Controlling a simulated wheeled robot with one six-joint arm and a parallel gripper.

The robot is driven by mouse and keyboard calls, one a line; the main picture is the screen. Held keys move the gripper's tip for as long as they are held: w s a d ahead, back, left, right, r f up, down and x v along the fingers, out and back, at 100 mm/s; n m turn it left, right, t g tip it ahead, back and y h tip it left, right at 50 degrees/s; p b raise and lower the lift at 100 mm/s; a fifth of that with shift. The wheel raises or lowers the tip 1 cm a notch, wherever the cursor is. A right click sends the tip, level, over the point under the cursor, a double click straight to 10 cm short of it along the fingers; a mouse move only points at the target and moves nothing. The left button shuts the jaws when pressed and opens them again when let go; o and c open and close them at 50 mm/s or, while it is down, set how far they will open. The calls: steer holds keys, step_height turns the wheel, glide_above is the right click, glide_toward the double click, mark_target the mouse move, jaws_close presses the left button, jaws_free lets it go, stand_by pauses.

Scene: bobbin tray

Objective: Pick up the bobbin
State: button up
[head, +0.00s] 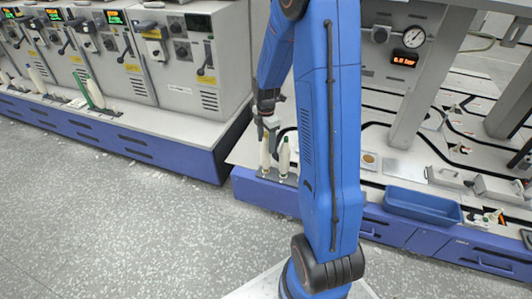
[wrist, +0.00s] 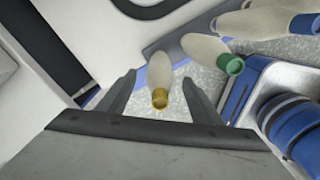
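A cream bobbin with a gold tip (wrist: 159,75) lies between my gripper's two fingers (wrist: 158,98) in the wrist view, with a gap on each side. My gripper is open and not touching it that I can see. A second cream bobbin with a green tip (wrist: 208,50) is just to the right, outside the fingers. In the head view my gripper (head: 267,124) hangs over two upright bobbins at the bench's front edge. The left one (head: 265,154) is right below it, its top partly hidden. The green-tipped one (head: 284,158) stands to its right.
More bobbins (wrist: 255,22) show at the upper right of the wrist view, one with a blue tip. In the head view a blue tray (head: 422,205) sits right of my arm. A grey post (head: 428,80) rises behind. Machines with a ledge (head: 150,120) stand at left; the floor is clear.

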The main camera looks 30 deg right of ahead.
jaws_close()
steer(key=shift+r, duration=0.15)
